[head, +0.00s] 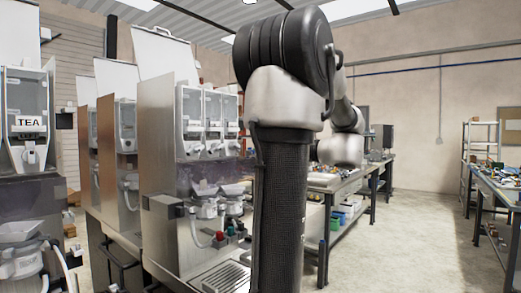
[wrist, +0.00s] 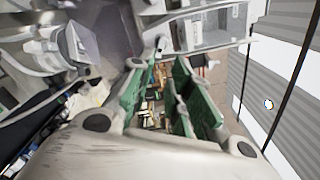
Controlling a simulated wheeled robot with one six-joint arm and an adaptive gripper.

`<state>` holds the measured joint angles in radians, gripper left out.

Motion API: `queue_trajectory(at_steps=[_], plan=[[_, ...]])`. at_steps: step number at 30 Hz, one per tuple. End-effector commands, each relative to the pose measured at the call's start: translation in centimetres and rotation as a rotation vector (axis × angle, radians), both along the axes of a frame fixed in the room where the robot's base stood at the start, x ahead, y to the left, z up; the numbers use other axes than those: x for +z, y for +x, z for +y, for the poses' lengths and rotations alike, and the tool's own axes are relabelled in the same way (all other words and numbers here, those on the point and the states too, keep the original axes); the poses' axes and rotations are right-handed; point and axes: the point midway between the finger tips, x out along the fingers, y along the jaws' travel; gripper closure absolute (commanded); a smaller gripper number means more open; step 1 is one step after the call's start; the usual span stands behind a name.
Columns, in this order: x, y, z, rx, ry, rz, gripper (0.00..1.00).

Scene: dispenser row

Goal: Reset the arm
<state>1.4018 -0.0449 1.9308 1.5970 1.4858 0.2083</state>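My arm (head: 280,160) stands upright in the middle of the head view, with its upper link bending away behind the shoulder. My gripper does not show in the head view. In the wrist view my gripper (wrist: 164,64) has two green-padded fingers spread apart. Nothing is held between them; only distant clutter on the floor or a bench shows through the gap. The wrist view is tilted, with dispenser parts at the upper left and ceiling panels at the right.
A row of steel dispensers (head: 165,165) stands left of my arm, close to it. A dispenser labelled TEA (head: 28,121) is at the far left. A workbench with bins (head: 340,218) is behind my arm. Another bench (head: 497,190) stands at the right. The floor (head: 415,235) between the benches is clear.

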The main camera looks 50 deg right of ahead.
Motion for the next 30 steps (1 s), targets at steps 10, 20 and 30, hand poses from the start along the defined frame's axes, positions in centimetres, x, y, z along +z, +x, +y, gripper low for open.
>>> queue_trajectory(at_steps=[10,20,30], plan=[[0.0,-0.4,0.0,0.000,0.000,0.000,0.80],[0.0,-0.3,-0.1,-0.002,-0.006,0.000,0.80],[-11.1,-4.7,0.9,-0.007,-0.106,0.391,0.80]])
